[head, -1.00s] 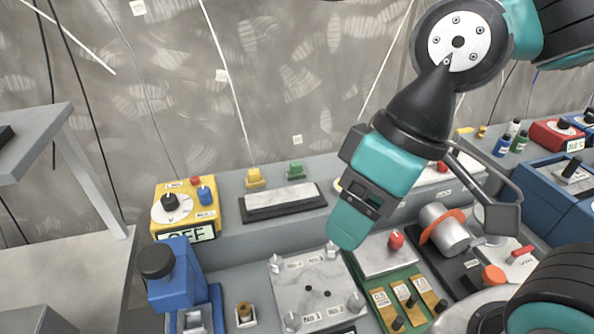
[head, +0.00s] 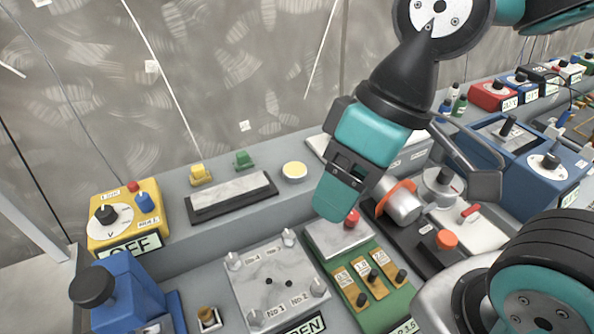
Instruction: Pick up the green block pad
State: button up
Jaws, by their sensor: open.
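The green block pad (head: 244,159) is a small green block on the grey back ledge, just right of a similar yellow block (head: 201,174). It stands behind a pale stone slab on a dark tray (head: 232,194). My gripper (head: 335,203), with a teal finger end, hangs right of and nearer than the green block, in front of the ledge. It is open and apart from the block. I see it nearly edge-on, so the gap between its fingers is hidden.
A round cream-topped pad (head: 294,170) sits right of the green block. A yellow switch box (head: 124,216) and a blue device (head: 118,292) stand at left. A marble plate with posts (head: 275,280) and a green panel (head: 360,275) lie in front. The wall rises close behind the ledge.

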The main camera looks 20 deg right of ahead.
aim_at(243, 162)
jog(key=k, duration=1)
jog(key=z, duration=1.25)
jog(key=i, duration=0.9)
jog(key=u, duration=1.85)
jog(key=i, duration=0.5)
